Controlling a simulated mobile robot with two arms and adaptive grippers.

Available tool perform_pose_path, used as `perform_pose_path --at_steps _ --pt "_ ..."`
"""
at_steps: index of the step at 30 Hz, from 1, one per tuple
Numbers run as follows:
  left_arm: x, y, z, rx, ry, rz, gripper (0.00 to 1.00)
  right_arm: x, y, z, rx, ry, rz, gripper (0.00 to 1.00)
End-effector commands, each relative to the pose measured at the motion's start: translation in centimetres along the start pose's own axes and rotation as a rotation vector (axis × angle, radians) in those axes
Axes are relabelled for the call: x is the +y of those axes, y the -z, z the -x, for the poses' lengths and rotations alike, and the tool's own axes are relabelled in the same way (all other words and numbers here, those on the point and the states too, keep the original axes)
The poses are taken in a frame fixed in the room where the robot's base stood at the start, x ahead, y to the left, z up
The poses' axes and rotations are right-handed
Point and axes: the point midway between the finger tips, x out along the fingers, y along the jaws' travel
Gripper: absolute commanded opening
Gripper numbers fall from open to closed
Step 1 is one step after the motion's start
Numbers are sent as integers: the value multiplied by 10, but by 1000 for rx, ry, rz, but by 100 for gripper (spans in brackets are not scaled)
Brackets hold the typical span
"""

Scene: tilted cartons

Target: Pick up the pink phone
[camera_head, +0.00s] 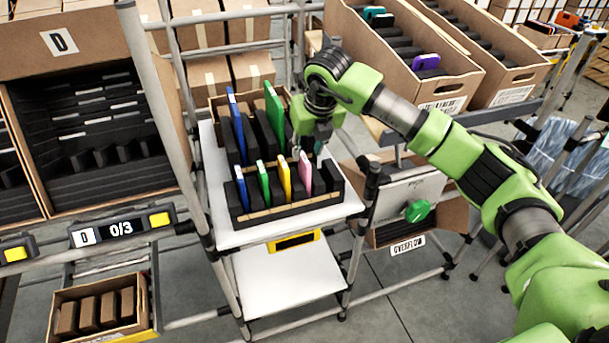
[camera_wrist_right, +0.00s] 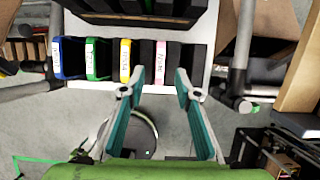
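The pink phone (camera_head: 305,173) stands upright in the right part of the front row of a black slotted rack (camera_head: 290,212) on a white shelf. In the right wrist view the pink phone (camera_wrist_right: 160,57) has a white label and lies ahead, between the lines of my two fingers. My right gripper (camera_head: 314,150) is above and close to the pink phone in the head view. In the wrist view my right gripper (camera_wrist_right: 159,80) is open, with nothing between its teal-padded fingers. Whether a finger touches the phone cannot be told. My left gripper is not in view.
Yellow (camera_head: 284,175), green (camera_head: 264,179) and blue (camera_head: 241,187) phones stand left of the pink one in the same row. Taller blue (camera_head: 237,122) and green (camera_head: 274,112) items stand behind. A cart post (camera_head: 364,205) rises at the shelf's right corner.

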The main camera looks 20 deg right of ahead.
Motion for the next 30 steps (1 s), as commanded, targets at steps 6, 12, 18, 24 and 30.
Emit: perform_pose_path --at_steps 6,12,18,24,30 --pt "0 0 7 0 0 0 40 0 0 -15 1 -1 0 30" --pt "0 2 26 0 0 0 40 0 -3 -38 4 -1 0 30" --pt "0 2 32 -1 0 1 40 0 -3 -62 1 -2 1 30" --pt "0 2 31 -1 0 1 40 0 -3 -65 -2 -1 2 30" --pt "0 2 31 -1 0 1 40 0 -3 -65 -2 -1 1 0"
